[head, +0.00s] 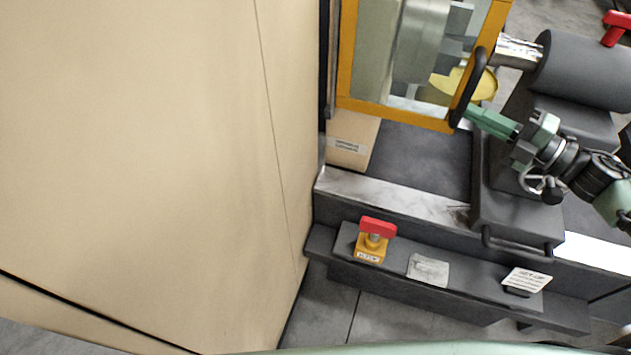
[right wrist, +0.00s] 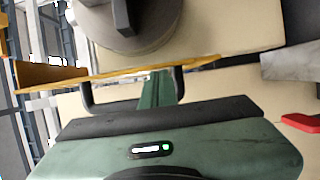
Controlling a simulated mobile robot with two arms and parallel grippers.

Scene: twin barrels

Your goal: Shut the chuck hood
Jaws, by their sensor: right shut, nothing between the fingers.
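The chuck hood (head: 395,116) is a yellow frame with a clear pane, at the top centre of the head view. Its black curved handle (head: 464,98) is on the right edge of the frame. In the right wrist view the yellow frame edge (right wrist: 120,74) and the handle (right wrist: 90,98) also show. My right gripper (head: 470,111) has green fingers, shut and empty, with the tips close by the lower part of the handle. In the right wrist view the fingers (right wrist: 156,88) overlap the handle's loop; I cannot tell whether they touch it. My left gripper is not in view.
A large beige panel (head: 150,130) fills the left. Below, a ledge carries a red-topped yellow switch (head: 371,246) and a small sign (head: 527,280). Dark machine bed (head: 420,155) lies under the hood.

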